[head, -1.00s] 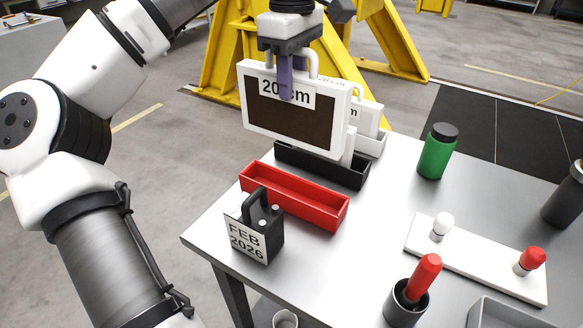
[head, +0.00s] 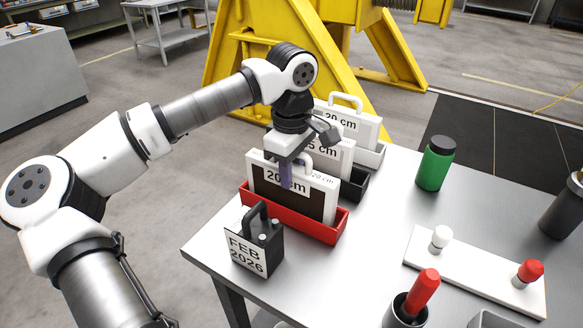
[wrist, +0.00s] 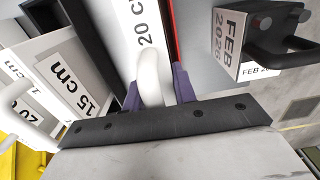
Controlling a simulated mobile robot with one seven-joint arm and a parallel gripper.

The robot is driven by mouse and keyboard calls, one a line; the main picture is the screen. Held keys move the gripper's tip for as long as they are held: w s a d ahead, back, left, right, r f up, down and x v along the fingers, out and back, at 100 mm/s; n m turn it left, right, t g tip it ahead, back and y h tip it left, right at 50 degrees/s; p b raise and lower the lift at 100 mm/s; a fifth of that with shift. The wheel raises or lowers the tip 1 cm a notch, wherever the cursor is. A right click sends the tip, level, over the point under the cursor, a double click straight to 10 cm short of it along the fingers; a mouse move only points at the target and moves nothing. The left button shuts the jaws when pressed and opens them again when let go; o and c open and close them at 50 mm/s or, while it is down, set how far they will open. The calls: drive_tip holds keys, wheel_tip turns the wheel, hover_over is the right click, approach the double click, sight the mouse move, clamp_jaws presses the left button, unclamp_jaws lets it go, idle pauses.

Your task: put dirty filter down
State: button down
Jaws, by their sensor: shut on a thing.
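The dirty filter (head: 265,182) is a white-framed panel with a dark brown face and a "20 cm" label. It stands upright in the red tray (head: 320,231) at the table's front left. My gripper (head: 287,176) is shut on the filter's white handle from above. In the wrist view the purple fingers (wrist: 155,95) sit on both sides of the white handle (wrist: 152,75), and the filter's labelled top edge (wrist: 145,28) lies beyond it. Whether the filter's bottom touches the tray floor is hidden by the tray wall.
Behind stand a "15 cm" filter (head: 338,160) in a black tray (head: 355,186) and a "20 cm" filter (head: 356,126) in a white tray (head: 372,157). A "FEB 2026" block (head: 256,247) stands in front of the red tray. A green bottle (head: 435,165) stands to the right.

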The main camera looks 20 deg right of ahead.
drive_tip(key=shift+f, duration=0.1)
drive_tip(key=c, duration=1.1)
unclamp_jaws()
wheel_tip(320, 180, up, 12)
drive_tip(key=shift+r+b, duration=0.2)
drive_tip(key=shift+b, duration=0.25)
